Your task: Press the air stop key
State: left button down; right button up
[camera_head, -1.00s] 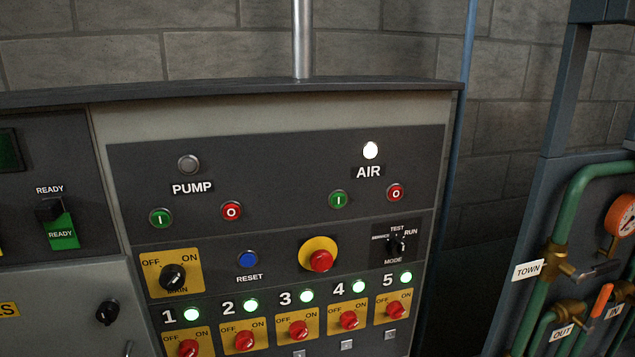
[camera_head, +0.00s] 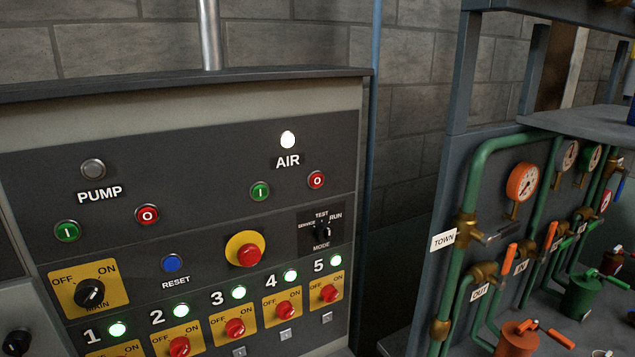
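The air stop key (camera_head: 316,180) is a red round button marked O, at the upper right of the dark control panel (camera_head: 215,135). The green air start key (camera_head: 260,191), marked I, is just left of it. The AIR label (camera_head: 287,162) and a lit white lamp (camera_head: 288,139) are above the two keys. The pump side at the left has its own red O key (camera_head: 147,215), green I key (camera_head: 67,232) and an unlit grey lamp (camera_head: 93,169). Neither gripper shows in the view.
A red emergency button (camera_head: 247,253) on yellow, a blue reset button (camera_head: 172,263) and a mode switch (camera_head: 323,232) are lower on the panel. Below are numbered red switches with lit green lamps. A rack of green pipes (camera_head: 477,185) with gauges and valves stands at the right.

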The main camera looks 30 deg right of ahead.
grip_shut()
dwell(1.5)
